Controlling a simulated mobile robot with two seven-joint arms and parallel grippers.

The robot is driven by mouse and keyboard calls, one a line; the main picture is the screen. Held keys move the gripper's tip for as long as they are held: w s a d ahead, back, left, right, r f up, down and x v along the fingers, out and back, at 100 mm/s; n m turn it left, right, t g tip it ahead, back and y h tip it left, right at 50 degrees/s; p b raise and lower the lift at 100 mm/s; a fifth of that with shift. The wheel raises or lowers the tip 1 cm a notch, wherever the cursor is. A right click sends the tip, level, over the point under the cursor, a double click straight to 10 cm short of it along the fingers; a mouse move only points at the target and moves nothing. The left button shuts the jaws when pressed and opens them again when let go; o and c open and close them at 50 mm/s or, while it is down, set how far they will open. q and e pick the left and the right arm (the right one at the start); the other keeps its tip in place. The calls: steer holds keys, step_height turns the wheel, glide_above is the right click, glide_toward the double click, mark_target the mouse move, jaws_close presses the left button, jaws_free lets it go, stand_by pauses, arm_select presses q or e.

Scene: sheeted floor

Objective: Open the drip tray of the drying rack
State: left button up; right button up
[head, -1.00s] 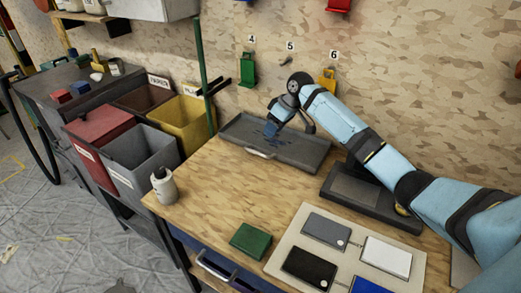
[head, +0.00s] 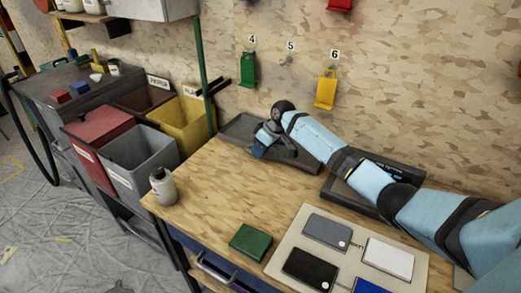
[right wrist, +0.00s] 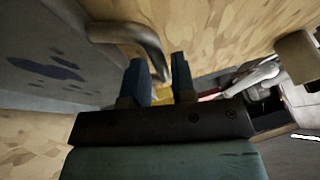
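The grey drip tray (head: 238,126) lies on the wooden bench against the back wall. In the right wrist view the tray (right wrist: 45,50) shows at the left with dark blue wet patches. Its rounded metal handle (right wrist: 130,33) runs down toward my fingers. My right gripper (head: 262,152) is at the tray's front edge and hides the handle in the head view. In the right wrist view my right gripper (right wrist: 161,75) has its two blue fingers apart, with the handle's lower end near the gap; contact cannot be told. My left gripper is out of view.
A green block (head: 250,242) and a pale board (head: 292,238) with several coloured plates lie in front. A dark device (head: 335,190) is under my right forearm. Bins (head: 140,155) stand to the left.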

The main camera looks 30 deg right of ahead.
jaws_close()
steer(key=shift+s+a+r+p, duration=0.15)
steer(key=shift+a+p, duration=0.15)
steer(key=shift+p, duration=0.2)
steer(key=s+a+p, duration=0.2)
steer(key=a+p, duration=0.1)
steer(key=a, duration=0.1)
steer(key=s+a+p, duration=0.2)
steer(key=a+p, duration=0.2)
steer(key=s+a+p, duration=0.3)
steer(key=a+p, duration=0.1)
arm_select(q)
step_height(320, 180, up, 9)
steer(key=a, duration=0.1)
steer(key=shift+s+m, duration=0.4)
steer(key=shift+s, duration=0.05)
arm_select(e)
steer(key=shift+s+a, duration=0.25)
steer(key=shift+a, duration=0.05)
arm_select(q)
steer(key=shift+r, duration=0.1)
arm_select(e)
steer(key=shift+f, duration=0.2)
steer(key=shift+o, duration=2)
jaws_free()
steer(key=shift+r, duration=0.15)
